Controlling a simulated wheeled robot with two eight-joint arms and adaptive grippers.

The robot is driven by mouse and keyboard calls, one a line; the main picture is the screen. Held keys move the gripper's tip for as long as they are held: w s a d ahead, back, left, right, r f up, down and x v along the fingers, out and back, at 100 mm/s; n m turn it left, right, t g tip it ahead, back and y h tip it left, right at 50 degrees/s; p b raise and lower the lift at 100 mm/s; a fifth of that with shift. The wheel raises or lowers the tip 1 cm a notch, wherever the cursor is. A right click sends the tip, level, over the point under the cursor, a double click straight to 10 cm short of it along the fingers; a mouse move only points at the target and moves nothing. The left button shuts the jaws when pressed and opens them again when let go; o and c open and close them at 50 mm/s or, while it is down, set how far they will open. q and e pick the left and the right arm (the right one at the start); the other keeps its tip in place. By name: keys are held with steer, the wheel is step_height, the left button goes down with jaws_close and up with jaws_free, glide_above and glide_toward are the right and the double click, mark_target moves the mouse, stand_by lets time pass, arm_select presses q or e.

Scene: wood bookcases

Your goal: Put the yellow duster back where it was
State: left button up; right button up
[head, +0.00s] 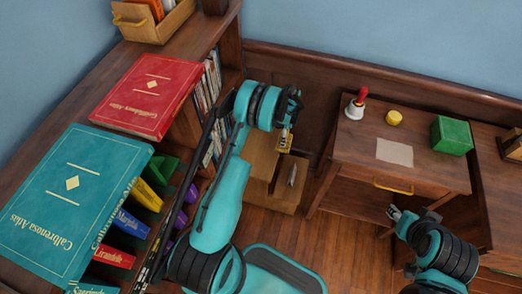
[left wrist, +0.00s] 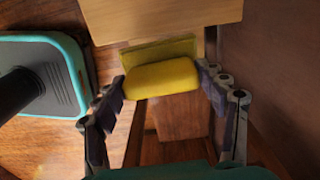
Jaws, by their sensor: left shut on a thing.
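The yellow duster (left wrist: 161,76) is a rounded yellow block between the two fingers of my left gripper (left wrist: 161,88) in the left wrist view. The fingers press on its two ends. In the head view my left gripper (head: 285,137) hangs beside the bookcase's far end, above low light-wood boards (head: 262,160); the duster is mostly hidden there. A flat olive-yellow surface (left wrist: 160,50) shows just behind the duster; I cannot tell whether they touch. My right gripper (head: 396,214) is in front of the small desk, too small to read its fingers.
The desk (head: 345,150) carries a bell (head: 356,106), a yellow ball-like thing (head: 394,117), a paper (head: 394,152) and a green box (head: 451,136). The bookcase top holds a red atlas (head: 148,95) and a teal atlas (head: 72,197). A light-wood board (left wrist: 165,18) is close to the duster.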

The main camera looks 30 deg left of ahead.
arm_select(q)
steer(key=shift+m, duration=0.3)
steer(key=a+f+b, duration=0.2)
steer(key=a+f, duration=0.2)
steer(key=a+f+b, duration=0.2)
steer(key=a+f, duration=0.2)
steer(key=s+a+f+b, duration=0.1)
steer(key=a+f+b, duration=0.1)
steer(key=a+f, duration=0.1)
steer(key=shift+s+a+f, duration=0.1)
steer(key=shift+a+f, duration=0.3)
steer(key=shift+f, duration=0.1)
steer(key=shift+r, duration=0.1)
steer(key=o, duration=1.3)
